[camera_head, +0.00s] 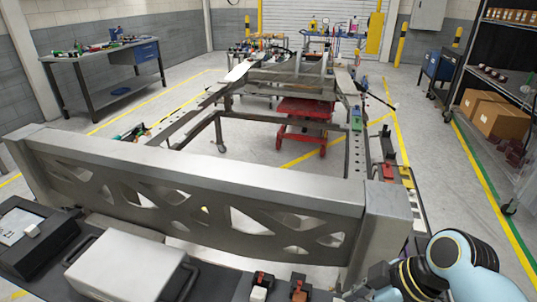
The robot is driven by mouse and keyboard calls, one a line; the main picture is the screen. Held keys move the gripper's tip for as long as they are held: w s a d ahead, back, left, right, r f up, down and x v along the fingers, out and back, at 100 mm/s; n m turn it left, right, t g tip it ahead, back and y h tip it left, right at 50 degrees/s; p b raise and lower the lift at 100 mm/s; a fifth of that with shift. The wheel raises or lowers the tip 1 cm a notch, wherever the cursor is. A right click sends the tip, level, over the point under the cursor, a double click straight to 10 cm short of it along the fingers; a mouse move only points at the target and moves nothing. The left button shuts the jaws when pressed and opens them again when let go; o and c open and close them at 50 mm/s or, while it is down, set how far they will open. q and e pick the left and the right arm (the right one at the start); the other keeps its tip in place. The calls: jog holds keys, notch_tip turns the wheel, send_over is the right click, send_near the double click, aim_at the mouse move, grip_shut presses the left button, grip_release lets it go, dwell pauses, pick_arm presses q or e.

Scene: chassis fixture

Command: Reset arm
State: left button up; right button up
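My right arm shows at the bottom right corner, with pale blue and black joints. A dark part at its end, which looks like my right gripper (378,281), sits low beside the right end of the chassis beam. Its fingers are not clear, so I cannot tell whether it is open or holds anything. My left arm and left gripper are not in view. The chassis fixture's wide metal front beam (200,170), with triangular cutouts, spans the near view. Its rails run back towards the far end.
A grey case (125,267) and a black box (32,235) lie at the near left. Small orange-and-black clamps (299,290) sit at the bottom middle. A red cart (303,122) stands within the frame. A workbench (105,65) is at back left, shelves with cartons (497,115) at right. Floor on both sides is mostly clear.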

jog(key=s+d+r+m+t+h, duration=0.2)
jog(key=s+d+r+m+h, duration=0.5)
jog(key=s+d+r+m, duration=0.7)
notch_tip(320, 180, down, 36)
jog(key=s+n+g+b, duration=0.1)
jog(key=s+g+b, duration=0.1)
jog(key=b, duration=0.9)
jog(key=s+f+b, duration=0.3)
jog(key=s+f, duration=0.3)
jog(key=f, duration=0.3)
jog(key=s+d+f+b, duration=0.1)
jog(key=s+f+b, duration=0.2)
jog(key=s+f, duration=0.3)
jog(key=s+f+g+b, duration=0.1)
jog(key=s+f+b, duration=0.3)
jog(key=f, duration=0.9)
jog(key=s, duration=0.3)
jog(key=shift+d+y, duration=0.3)
jog(key=shift+d, duration=0.05)
